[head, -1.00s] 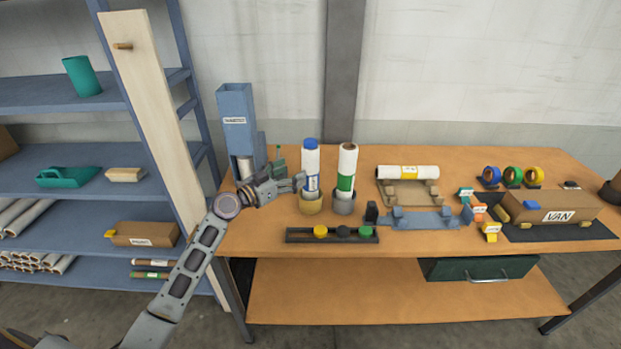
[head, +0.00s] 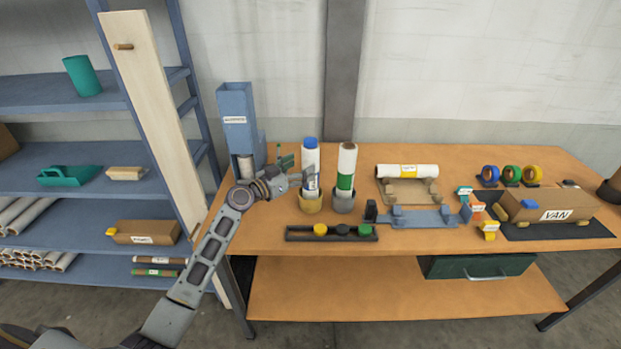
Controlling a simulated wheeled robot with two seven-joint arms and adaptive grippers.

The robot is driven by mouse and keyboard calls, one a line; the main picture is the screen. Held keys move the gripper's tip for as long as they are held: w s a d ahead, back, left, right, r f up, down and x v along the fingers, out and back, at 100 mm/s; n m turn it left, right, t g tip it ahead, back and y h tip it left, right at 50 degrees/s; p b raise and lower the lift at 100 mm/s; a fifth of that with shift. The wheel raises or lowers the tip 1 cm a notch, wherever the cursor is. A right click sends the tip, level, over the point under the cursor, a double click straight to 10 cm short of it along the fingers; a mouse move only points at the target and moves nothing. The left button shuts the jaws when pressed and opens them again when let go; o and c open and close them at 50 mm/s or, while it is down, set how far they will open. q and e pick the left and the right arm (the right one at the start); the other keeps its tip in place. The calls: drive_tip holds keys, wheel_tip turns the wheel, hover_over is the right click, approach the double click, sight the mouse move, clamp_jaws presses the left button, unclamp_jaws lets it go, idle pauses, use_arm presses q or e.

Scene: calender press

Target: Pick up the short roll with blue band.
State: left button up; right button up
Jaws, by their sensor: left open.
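The short roll with blue band (head: 311,159) stands upright in a tan cup holder (head: 312,204) on the workbench. It is white with a blue top and a blue-marked label lower down, partly hidden by my gripper. My left gripper (head: 309,178) reaches in from the left, with its open fingers at the roll's lower half. I cannot tell whether the fingers touch the roll. My right gripper is not in view.
A white roll with a green band (head: 346,168) stands close on the right in a grey cup (head: 344,202). A blue dispenser (head: 237,125) stands behind my wrist. A black rack with coloured knobs (head: 332,234) lies in front. A yellow-banded roll (head: 407,170) rests on a cradle.

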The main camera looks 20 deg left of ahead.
sight(311, 162)
use_arm(q)
drive_tip(key=shift+p+x, duration=0.7)
drive_tip(key=shift+x, duration=1.7)
drive_tip(key=shift+s+d, duration=0.15)
drive_tip(key=shift+d, duration=0.05)
drive_tip(key=shift+c, duration=0.3)
drive_tip(key=shift+c, duration=1.2)
drive_tip(key=shift+r, duration=0.1)
drive_tip(key=c, duration=1.3)
drive_tip(key=shift+r, duration=0.1)
